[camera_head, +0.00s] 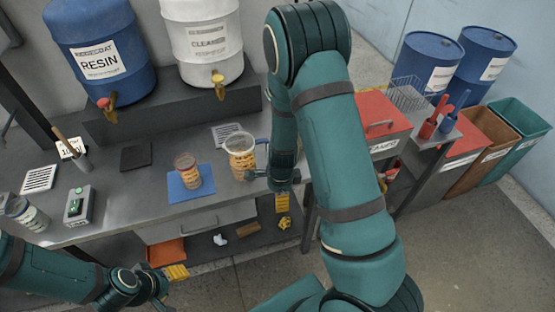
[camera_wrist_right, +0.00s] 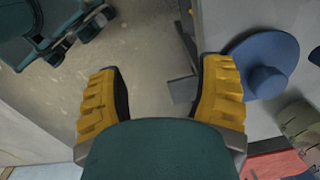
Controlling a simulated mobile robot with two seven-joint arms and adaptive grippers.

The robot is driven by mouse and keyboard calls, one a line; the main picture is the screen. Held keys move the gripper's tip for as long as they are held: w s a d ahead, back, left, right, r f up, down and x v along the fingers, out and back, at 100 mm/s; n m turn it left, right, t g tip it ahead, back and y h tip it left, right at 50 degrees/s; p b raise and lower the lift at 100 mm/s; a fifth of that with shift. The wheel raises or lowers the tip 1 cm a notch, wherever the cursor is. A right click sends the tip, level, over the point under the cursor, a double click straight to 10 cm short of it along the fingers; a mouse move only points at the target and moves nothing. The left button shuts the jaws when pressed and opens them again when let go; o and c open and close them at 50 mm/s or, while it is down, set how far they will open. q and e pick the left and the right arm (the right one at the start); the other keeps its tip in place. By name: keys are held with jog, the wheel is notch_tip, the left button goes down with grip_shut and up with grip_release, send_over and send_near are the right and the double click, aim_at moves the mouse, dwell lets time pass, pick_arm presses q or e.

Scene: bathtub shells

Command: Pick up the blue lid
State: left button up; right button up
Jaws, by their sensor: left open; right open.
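The blue lid (camera_wrist_right: 262,66) is a round disc with a raised knob, on the right side of the right wrist view. It lies just beyond the right-hand finger of my right gripper (camera_wrist_right: 165,80), outside the jaws. That gripper is open and empty, with floor showing between its yellow fingers. In the head view my right gripper (camera_head: 283,205) hangs at the table's front edge, partly covered by my arm. I cannot make out the lid in the head view; my right arm may hide it. My left gripper (camera_head: 176,272) is low at the lower left, open, away from the tabletop.
The grey workbench (camera_head: 110,195) holds a blue mat (camera_head: 178,194) with an orange-filled cup (camera_head: 187,170), a measuring jug (camera_head: 240,160) and a switch box (camera_head: 79,205). Resin (camera_head: 100,50) and cleaner (camera_head: 203,40) drums stand behind. Red-topped bins (camera_head: 376,115) are right.

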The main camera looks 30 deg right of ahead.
jog(key=w+d+r+m+t+p, duration=0.1)
jog(key=w+d+r+m+p, duration=0.15)
jog(key=r+m, duration=0.4)
jog(key=w+d+r+m+p, duration=0.1)
jog(key=w+d+r+m, duration=0.25)
jog(key=r+m, duration=0.3)
jog(key=f, duration=0.2)
jog(key=w+f+b, duration=0.1)
jog(key=f, duration=0.1)
jog(key=w+f+b, duration=0.1)
jog(key=f, duration=0.2)
jog(key=shift+a+f, duration=0.1)
jog(key=shift+n, duration=0.3)
jog(key=shift+w+f+b, duration=0.2)
jog(key=shift+f, duration=0.75)
jog(key=shift+w+f+b, duration=0.2)
jog(key=shift+f, duration=0.8)
jog(key=shift+w+f+b, duration=0.2)
jog(key=shift+f, duration=0.75)
pick_arm(q)
jog(key=shift+w+r, duration=0.35)
jog(key=shift+r, duration=0.25)
pick_arm(e)
jog(key=c, duration=1.1)
